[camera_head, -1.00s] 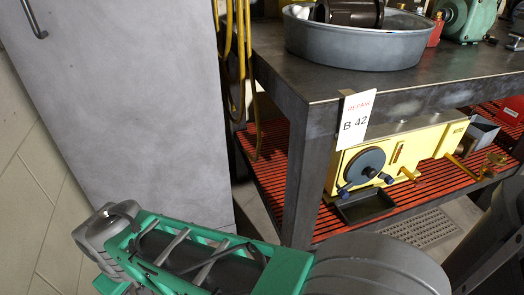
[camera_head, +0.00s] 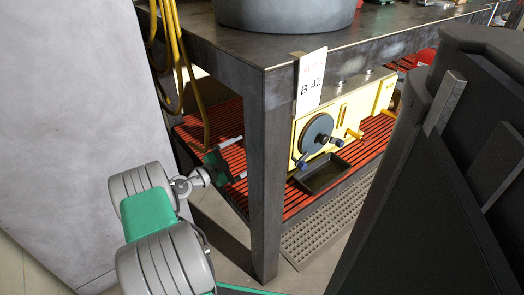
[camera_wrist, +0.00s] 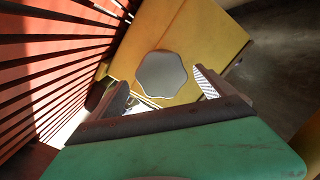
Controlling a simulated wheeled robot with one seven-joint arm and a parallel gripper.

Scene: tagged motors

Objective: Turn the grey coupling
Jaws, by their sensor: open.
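A light grey coupling with a scalloped rim (camera_wrist: 162,76) sits on the yellow machine, seen nearly face-on in the wrist view. In the head view the table leg hides that end of the machine, so the coupling does not show there. The yellow machine (camera_head: 342,118) stands on the lower shelf, with a dark round disc (camera_head: 317,134) on its front. My gripper (camera_head: 237,159) is open and empty, left of the table leg and above the red shelf. In the wrist view its fingers (camera_wrist: 162,92) lie on either side of the coupling, seemingly short of it.
The table leg (camera_head: 266,185) stands between my gripper and the machine's front in the head view. Yellow hoses (camera_head: 178,70) hang left of it. The red slatted shelf (camera_head: 215,128) is close to my gripper. A black tray (camera_head: 322,173) sits below the disc.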

